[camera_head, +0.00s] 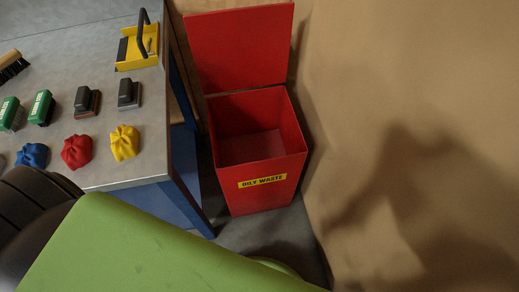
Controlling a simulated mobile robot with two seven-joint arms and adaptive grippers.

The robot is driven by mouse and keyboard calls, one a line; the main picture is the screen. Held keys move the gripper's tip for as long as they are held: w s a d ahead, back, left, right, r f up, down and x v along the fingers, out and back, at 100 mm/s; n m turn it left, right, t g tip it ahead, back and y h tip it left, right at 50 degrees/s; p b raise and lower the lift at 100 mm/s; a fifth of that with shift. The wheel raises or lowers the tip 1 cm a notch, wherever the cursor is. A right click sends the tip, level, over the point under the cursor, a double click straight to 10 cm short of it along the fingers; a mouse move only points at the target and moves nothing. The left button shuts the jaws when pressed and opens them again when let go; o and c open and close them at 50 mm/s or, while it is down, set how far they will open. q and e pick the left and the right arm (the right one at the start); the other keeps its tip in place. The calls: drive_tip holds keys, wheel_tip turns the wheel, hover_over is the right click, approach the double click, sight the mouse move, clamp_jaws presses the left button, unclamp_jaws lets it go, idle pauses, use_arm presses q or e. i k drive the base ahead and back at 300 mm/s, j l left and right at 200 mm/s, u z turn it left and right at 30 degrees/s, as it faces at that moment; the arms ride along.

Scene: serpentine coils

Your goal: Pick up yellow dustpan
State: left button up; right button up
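The yellow dustpan (136,51) lies near the back right edge of the grey table. Its dark handle (143,32) arches up over it. Small items seem to lie in the pan, too small to make out. Neither gripper shows in the head view, so I cannot see either one near the dustpan.
The grey table (105,75) holds a yellow cloth (124,142), a red cloth (77,151), a blue cloth (33,155), dark blocks (129,94), green-topped brushes (41,107) and a wooden brush (12,66). An open red waste bin (260,195) stands right of it, beside a tan wall.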

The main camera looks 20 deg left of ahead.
sight(132, 54)
drive_tip(key=u, duration=1.5)
drive_tip(key=j+z, duration=0.8)
drive_tip(key=k+j+z, duration=0.15)
drive_tip(key=z, duration=0.25)
drive_tip(key=j, duration=0.1)
